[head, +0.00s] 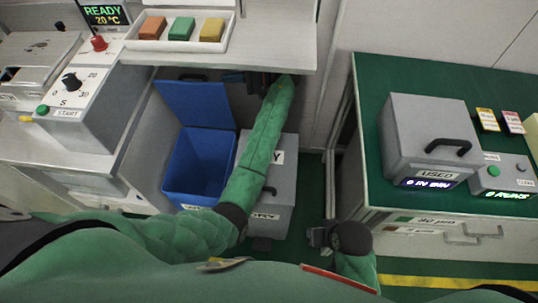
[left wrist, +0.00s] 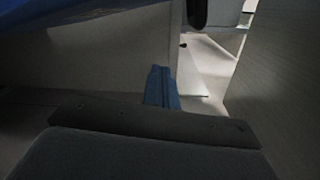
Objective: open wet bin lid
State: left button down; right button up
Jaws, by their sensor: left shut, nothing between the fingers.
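The blue bin (head: 182,172) stands under the shelf in the head view. Its blue lid (head: 196,104) is raised, tilted up at the back, and the inside of the bin shows. A label at its front foot is partly cut off by my sleeve. My left gripper (head: 233,77) is up under the shelf edge, just right of the lid's top; contact cannot be told. Its blue fingers (left wrist: 161,88) are shut and empty in the left wrist view, with a blue surface at upper left. My right gripper (head: 318,236) hangs low at the right of the grey bin; its jaw state is unclear.
A grey bin (head: 284,176) with a handle stands right of the blue one, partly behind my left arm. The white shelf (head: 255,50) with a tray of coloured blocks overhangs both. A green-topped bench (head: 377,72) with a grey "USED" box (head: 423,130) is at right.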

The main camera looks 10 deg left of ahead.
pick_arm(q)
jog(key=w+d+f+t+h, duration=0.1)
jog(key=d+f+t+h, duration=0.1)
jog(key=d+t+h, duration=0.75)
jog(key=s+d+f+h, duration=0.1)
jog(key=s+d+h, duration=0.1)
jog(key=s, duration=0.5)
jog(key=s+d+f+m+h, duration=0.1)
jog(key=s+d+f+h, duration=0.1)
jog(key=s+h, duration=0.3)
jog(key=s+d+f+h, duration=0.2)
jog(key=s+d+h, duration=0.1)
jog(key=s, duration=0.7)
jog(key=shift+s+d, duration=0.2)
jog(key=shift+s, duration=0.15)
jog(key=shift+h, duration=0.25)
